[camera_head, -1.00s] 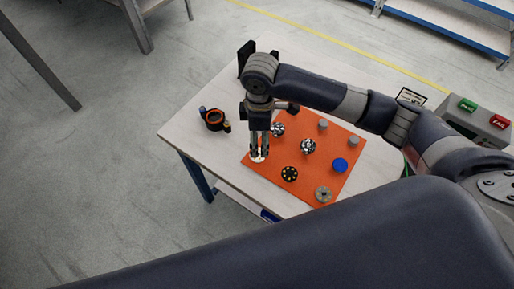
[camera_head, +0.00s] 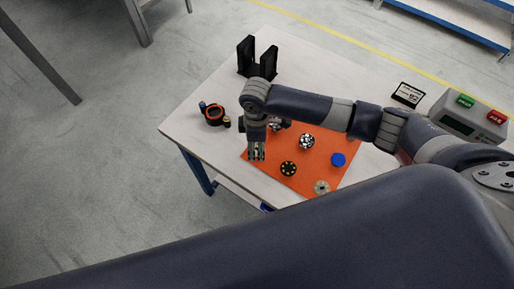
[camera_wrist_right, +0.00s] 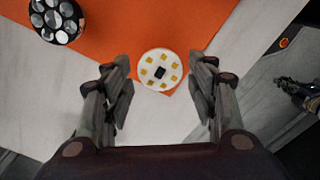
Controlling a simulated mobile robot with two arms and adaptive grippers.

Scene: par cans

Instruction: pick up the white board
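The white board (camera_wrist_right: 160,70) is a round white disc with yellow squares and a dark centre. In the right wrist view it lies at the corner of the orange mat (camera_wrist_right: 215,22). My right gripper (camera_head: 257,156) is open, with one finger on each side of the board and a clear gap to it. How high the fingers are above the board is hard to tell. In the head view the gripper hides the board. My left gripper is not in view.
The mat also bears a lens disc (camera_head: 306,141), a black disc (camera_head: 288,169), a blue disc (camera_head: 338,159) and a grey piece (camera_head: 321,187). A black-orange ring part (camera_head: 213,115), a black bracket (camera_head: 246,58) and a button box (camera_head: 470,116) stand on the table (camera_head: 215,85).

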